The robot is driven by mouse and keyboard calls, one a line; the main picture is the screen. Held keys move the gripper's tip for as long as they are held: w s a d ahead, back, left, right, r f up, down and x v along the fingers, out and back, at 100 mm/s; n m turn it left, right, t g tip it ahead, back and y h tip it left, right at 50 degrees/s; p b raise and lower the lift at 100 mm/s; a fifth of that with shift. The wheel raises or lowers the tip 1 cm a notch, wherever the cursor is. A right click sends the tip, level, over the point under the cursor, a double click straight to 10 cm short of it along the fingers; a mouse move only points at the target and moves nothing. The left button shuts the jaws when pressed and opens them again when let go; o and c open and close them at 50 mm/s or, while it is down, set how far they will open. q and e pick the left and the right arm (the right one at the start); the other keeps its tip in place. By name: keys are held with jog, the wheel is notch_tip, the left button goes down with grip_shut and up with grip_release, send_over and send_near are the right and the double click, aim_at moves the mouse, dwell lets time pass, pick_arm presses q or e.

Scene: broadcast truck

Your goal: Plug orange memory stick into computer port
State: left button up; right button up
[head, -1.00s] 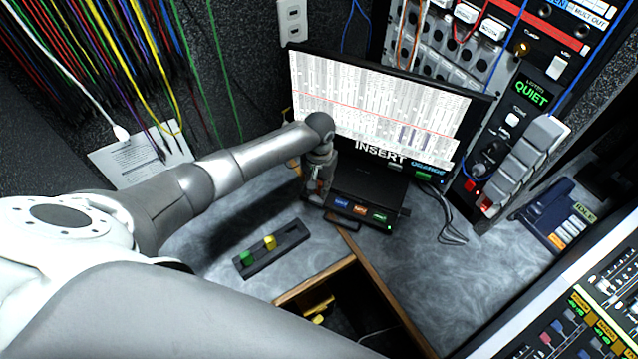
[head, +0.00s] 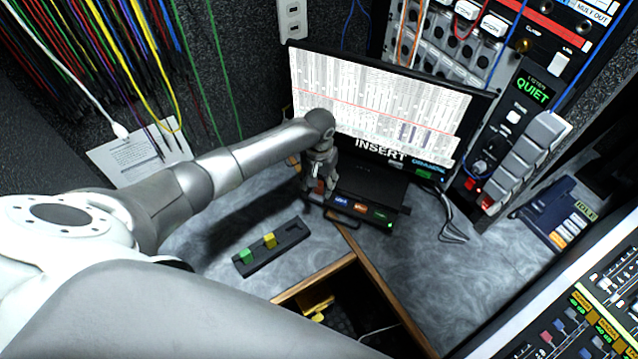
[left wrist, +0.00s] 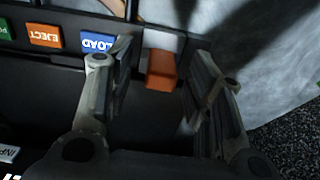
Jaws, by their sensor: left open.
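The orange memory stick (left wrist: 162,72) shows in the left wrist view at the computer's front, beside the blue LOAD button (left wrist: 98,42). A pale piece (left wrist: 163,40) lies at its far end; I cannot tell how deep the stick sits in the port. My left gripper (left wrist: 160,58) is open, one finger on each side of the stick, with gaps visible. In the head view the left gripper (head: 318,192) is at the left end of the black computer (head: 368,185), with a bit of orange between its fingers. My right gripper is not in view.
A black holder (head: 287,245) on the grey desk carries a green stick (head: 246,256) and a yellow stick (head: 269,241). An open drawer (head: 362,277) is in front. A monitor (head: 385,105) showing INSERT stands behind the computer. Cables (head: 452,222) lie at its right.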

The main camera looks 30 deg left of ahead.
pick_arm(q)
notch_tip(320, 180, up, 11)
dwell(0.3)
dwell(0.5)
